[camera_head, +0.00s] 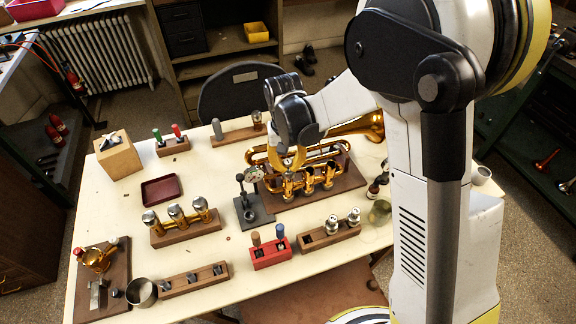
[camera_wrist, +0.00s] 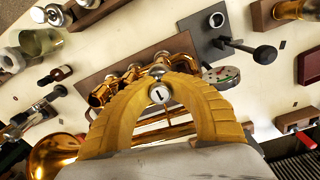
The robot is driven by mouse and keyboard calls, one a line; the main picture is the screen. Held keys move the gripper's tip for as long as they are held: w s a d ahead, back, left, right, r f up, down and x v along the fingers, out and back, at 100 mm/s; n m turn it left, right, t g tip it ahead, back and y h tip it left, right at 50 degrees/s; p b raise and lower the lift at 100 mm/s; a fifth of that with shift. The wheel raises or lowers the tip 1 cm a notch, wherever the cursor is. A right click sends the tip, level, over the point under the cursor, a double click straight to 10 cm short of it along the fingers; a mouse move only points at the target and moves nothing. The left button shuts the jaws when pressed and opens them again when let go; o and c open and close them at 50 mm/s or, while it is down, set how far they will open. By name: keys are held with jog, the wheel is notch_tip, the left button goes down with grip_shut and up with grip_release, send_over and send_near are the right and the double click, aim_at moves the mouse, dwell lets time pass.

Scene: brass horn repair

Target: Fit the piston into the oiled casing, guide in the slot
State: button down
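My gripper (camera_head: 298,160), with yellow fingers, is over the brass horn (camera_head: 345,153) at the back middle of the table. In the wrist view the fingers (camera_wrist: 158,76) arch together and are shut on the piston (camera_wrist: 160,94). The piston shows a silver top with a pale round button bearing a dark mark. Its lower body is hidden, so I cannot tell whether it is inside a casing or above one. The horn's valve casings (camera_head: 309,187) stand in a row below the gripper; they also show in the wrist view (camera_wrist: 131,72). The guide and slot cannot be seen.
A wooden rack (camera_head: 314,241) holds two silver-topped pistons (camera_head: 354,216). A dial gauge stand (camera_head: 246,205) is close left of the horn. A rack with brass cylinders (camera_head: 176,214), a red tool block (camera_head: 270,254) and a maroon tray (camera_head: 161,190) stand further left, with bare table between.

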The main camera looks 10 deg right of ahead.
jog(key=shift+f+b, duration=0.3)
jog(key=shift+f, duration=0.15)
jog(key=c, duration=1.5)
grip_release()
jog(key=shift+o, duration=0.2)
jog(key=r, duration=1.2)
jog(key=shift+a, duration=0.25)
